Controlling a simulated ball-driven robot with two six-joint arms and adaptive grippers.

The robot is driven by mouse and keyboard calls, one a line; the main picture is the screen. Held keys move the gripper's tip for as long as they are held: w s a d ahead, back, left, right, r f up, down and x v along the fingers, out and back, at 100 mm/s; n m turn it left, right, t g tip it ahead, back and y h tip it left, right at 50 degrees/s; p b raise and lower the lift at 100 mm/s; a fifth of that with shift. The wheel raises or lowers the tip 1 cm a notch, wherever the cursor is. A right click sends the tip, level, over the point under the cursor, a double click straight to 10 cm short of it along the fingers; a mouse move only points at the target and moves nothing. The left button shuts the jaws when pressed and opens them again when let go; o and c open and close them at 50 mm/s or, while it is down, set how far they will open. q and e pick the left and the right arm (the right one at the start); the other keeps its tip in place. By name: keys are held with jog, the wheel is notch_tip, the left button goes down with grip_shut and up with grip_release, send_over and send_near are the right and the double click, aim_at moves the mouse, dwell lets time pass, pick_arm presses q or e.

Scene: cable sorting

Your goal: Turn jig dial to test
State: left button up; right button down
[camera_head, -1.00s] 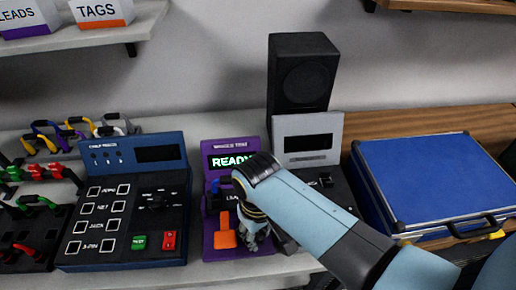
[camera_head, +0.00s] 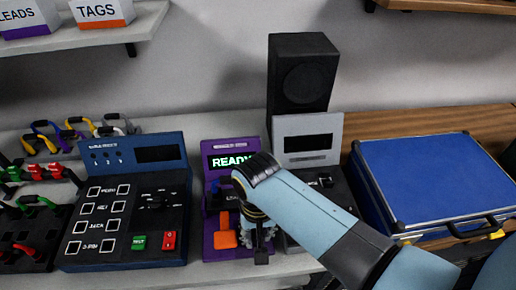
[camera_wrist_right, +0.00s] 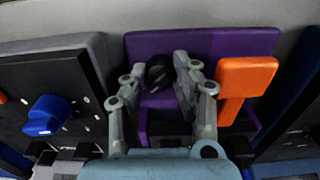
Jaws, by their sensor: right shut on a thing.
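The purple jig (camera_head: 218,252) stands on the bench with its screen reading READY (camera_head: 231,161). An orange lever (camera_head: 225,239) is on its front and shows in the right wrist view (camera_wrist_right: 246,78). A black knob (camera_wrist_right: 158,72) sits between the fingers of my right gripper (camera_wrist_right: 160,82). In the head view my right gripper (camera_head: 262,238) is low at the jig's front right, with a black piece (camera_head: 261,257) at its tips. My right gripper is shut on the black knob. The dial's pointer and markings are hidden. My left gripper is out of view.
A blue-and-black tester (camera_head: 120,250) stands left of the jig. A grey-and-black unit (camera_head: 308,140) stands at its right, and a blue knob (camera_wrist_right: 47,115) shows beside the jig. A blue case (camera_head: 430,180) lies further right. A black speaker (camera_head: 301,75) is behind.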

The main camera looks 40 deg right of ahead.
dwell(0.3)
jog(key=c, duration=1)
grip_release()
jog(key=shift+r, duration=0.1)
notch_tip(320, 180, up, 12)
jog(key=shift+f, duration=0.1)
